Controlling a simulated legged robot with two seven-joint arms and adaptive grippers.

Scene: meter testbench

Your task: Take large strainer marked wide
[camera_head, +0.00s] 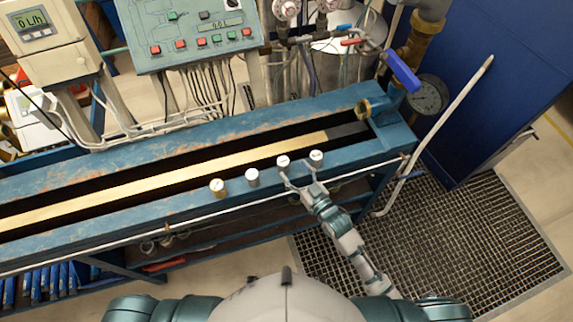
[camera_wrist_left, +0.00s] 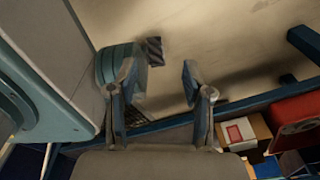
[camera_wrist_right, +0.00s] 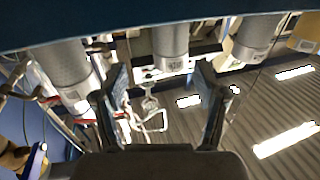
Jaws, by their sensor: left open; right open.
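Three silver cylindrical strainers and one brass one (camera_head: 217,188) stand in a row on the blue bench's front edge. The silver ones are a left one (camera_head: 252,177), a middle one (camera_head: 283,162) and a right one (camera_head: 316,157). My right gripper (camera_head: 299,181) is open and empty just in front of the middle and right ones. In the right wrist view a silver cylinder (camera_wrist_right: 172,45) with a small unreadable mark shows beyond and between the open fingers (camera_wrist_right: 160,80), apart from them. I cannot tell which is marked wide. My left gripper (camera_wrist_left: 163,68) is open and empty.
The bench (camera_head: 60,185) has a long slot with a brass pipe (camera_head: 170,175). A control panel (camera_head: 190,35) and a pressure gauge (camera_head: 427,97) stand behind. A thin pale pipe (camera_head: 440,125) slants at right. A small box (camera_wrist_left: 243,132) shows below on the left wrist side.

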